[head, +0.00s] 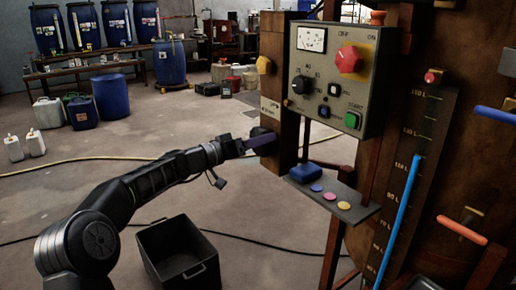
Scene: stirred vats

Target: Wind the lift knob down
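A grey control panel (312,110) on a wooden post carries a black pointer knob (299,84), a large red knob (349,59), a green button and a dial. A yellow knob (264,65) sits higher on the post. A dark round part (259,131), perhaps the lift knob, shows low on the post; its label is too small to read. My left gripper (262,142) reaches in from the left, its fingers at this dark part. They overlap it in view, so I cannot tell whether they grip it. My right gripper is out of view.
A small shelf (345,208) below the panel holds a blue object (304,173) and several coloured discs. A wooden vat with a blue level tube (402,215) stands at right. A black open bin (178,252) and hoses lie on the floor. Drums stand behind.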

